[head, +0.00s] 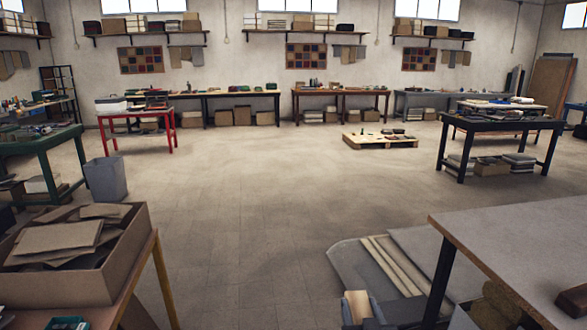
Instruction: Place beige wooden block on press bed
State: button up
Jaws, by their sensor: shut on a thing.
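My gripper (361,303) shows at the bottom edge, right of the middle, with grey fingers. It is shut on a small beige wooden block (357,309), whose pale top shows between the fingers. The rest of my arm is cut off by the frame. The gripper is in front of the near right table (510,240), left of its front leg. I cannot make out a press bed in this view.
A dark brown block (573,300) lies on the near right table, cut off by the frame. Flat boards (395,265) lie on the floor below. An open cardboard box (75,255) stands at near left, with a grey bin (105,179) behind. The middle floor is clear.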

aim_at(364, 307)
notch_tip(364, 307, up, 10)
jog(key=p, duration=0.8)
jog(key=shift+p, duration=0.4)
jog(key=shift+d+f+b, duration=0.2)
jog(key=shift+d+b, duration=0.15)
jog(key=shift+d, duration=0.1)
jog(key=s+d+r+m+g+h+b, duration=0.1)
jog(key=s+d+m+h+b, duration=0.2)
jog(key=d, duration=0.7)
jog(key=s+d+r+m+g+h+b, duration=0.1)
jog(key=s+d+m+g+h+b, duration=0.2)
jog(key=d, duration=0.6)
jog(key=s+d+r+m+h+b, duration=0.15)
jog(key=d+h, duration=0.35)
jog(key=d, duration=0.5)
jog(key=s+d+r+m+g+h+b, duration=0.1)
jog(key=s+d+m+g, duration=0.3)
jog(key=s+d, duration=0.4)
jog(key=s+d+r+m+g+h+b, duration=0.2)
jog(key=s+d, duration=0.6)
jog(key=s, duration=0.7)
jog(key=m+g+h+b, duration=0.1)
jog(key=m+g+h, duration=0.1)
jog(key=g, duration=0.1)
jog(key=shift+s+m+g, duration=0.3)
jog(key=shift+s+m, duration=0.05)
